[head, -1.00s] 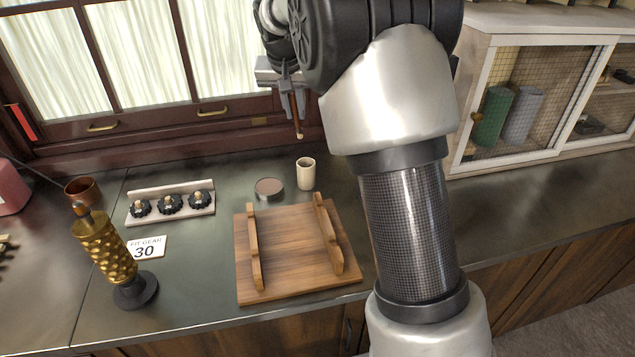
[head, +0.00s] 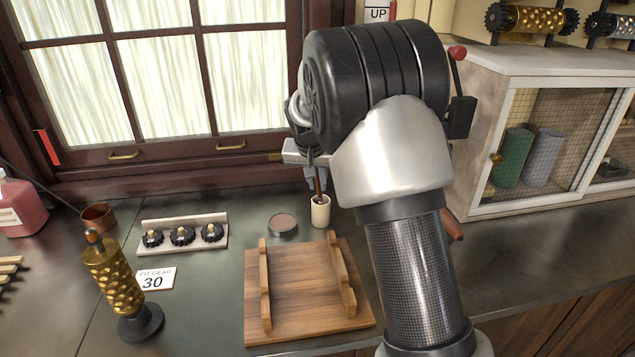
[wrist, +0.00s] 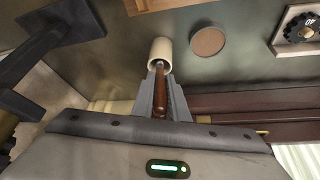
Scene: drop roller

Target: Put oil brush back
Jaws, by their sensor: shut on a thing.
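My gripper (head: 313,165) is shut on the oil brush (head: 318,186), a thin brown stick held roughly upright. The brush's lower end meets the mouth of the small cream cup (head: 320,213) on the dark counter; it appears to reach inside, and its tip is hidden. In the wrist view, the brown handle (wrist: 159,92) sits between the grey fingers and points to the cream cup (wrist: 160,52). My gripper is above the cup, partly hidden by my arm in the head view.
A round shallow tin (head: 283,225) stands left of the cup. A wooden board with two notched rails (head: 308,290) lies in front. A gear rack (head: 183,232) and golden roller on a stand (head: 112,275) are at left. A mesh-door cabinet (head: 545,135) stands right.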

